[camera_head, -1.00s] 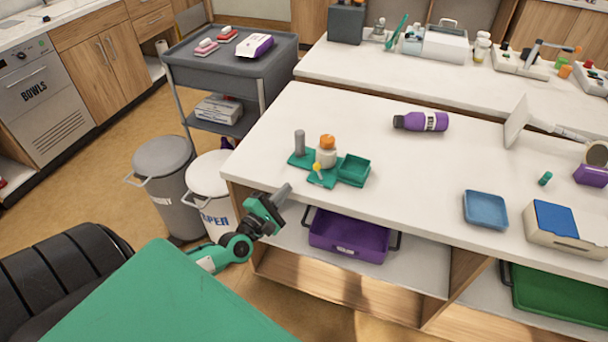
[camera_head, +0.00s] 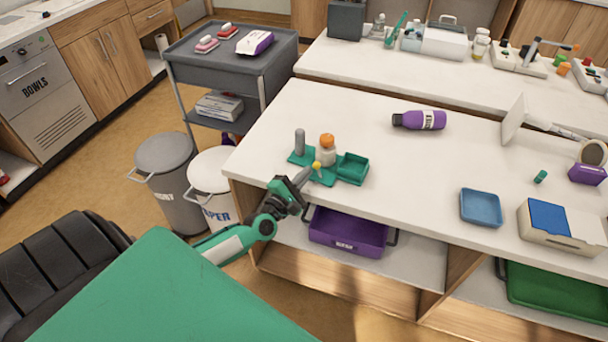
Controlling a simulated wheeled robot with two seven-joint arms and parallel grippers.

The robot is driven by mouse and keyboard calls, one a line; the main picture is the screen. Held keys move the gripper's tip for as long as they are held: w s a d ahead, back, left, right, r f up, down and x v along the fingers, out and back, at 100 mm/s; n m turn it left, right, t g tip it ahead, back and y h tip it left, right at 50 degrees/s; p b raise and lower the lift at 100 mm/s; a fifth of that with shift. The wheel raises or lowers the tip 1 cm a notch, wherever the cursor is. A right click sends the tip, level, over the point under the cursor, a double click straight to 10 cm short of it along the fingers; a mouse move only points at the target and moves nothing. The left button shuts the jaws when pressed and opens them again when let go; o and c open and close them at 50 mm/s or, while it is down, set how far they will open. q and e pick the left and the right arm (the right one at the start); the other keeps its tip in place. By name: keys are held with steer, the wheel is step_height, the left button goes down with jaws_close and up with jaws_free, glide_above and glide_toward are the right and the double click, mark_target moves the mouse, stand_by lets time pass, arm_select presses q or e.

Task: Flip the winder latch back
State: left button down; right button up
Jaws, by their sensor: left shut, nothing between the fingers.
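A green winder base (camera_head: 325,180) sits near the left front edge of the white counter. It carries a grey upright post (camera_head: 300,141), a pale bottle with an orange cap (camera_head: 327,142) and a small yellow-tipped part (camera_head: 317,166), which looks like the latch. A square green tray (camera_head: 353,168) adjoins it on the right. My left gripper (camera_head: 306,175) is shut and empty, its fingertips at the front of the base close to the yellow tip. I cannot tell whether they touch; the gripper hides part of the base. My right gripper is not in view.
A purple bottle (camera_head: 419,120) lies on the counter (camera_head: 400,180), with a blue tray (camera_head: 481,208) farther right. A purple bin (camera_head: 347,232) sits on the shelf below. Two lidded bins stand left of the counter. The counter's middle is clear.

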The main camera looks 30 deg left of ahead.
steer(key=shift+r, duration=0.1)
arm_select(q)
steer(key=shift+r, duration=0.15)
steer(key=shift+d+m+p, duration=0.1)
steer(key=shift+m+p, duration=0.3)
steer(key=shift+p, duration=0.1)
steer(key=shift+r, duration=0.1)
steer(key=shift+d+r+m+g+p, duration=0.15)
steer(key=shift+r+m+p, duration=0.05)
steer(key=shift+m+p, duration=0.45)
steer(key=shift+d+r+m+g+p, duration=0.15)
steer(key=shift+m+p, duration=0.3)
steer(key=shift+p, duration=0.25)
steer(key=m+p, duration=0.1)
steer(key=p, duration=0.1)
steer(key=d+m+p, duration=0.1)
steer(key=m+p, duration=0.1)
steer(key=shift+w+d+r+m+g, duration=0.1)
steer(key=shift+w+r+m+g, duration=0.05)
steer(key=shift+r+m+g, duration=0.2)
steer(key=shift+f+h, duration=0.2)
steer(key=shift+h, duration=0.1)
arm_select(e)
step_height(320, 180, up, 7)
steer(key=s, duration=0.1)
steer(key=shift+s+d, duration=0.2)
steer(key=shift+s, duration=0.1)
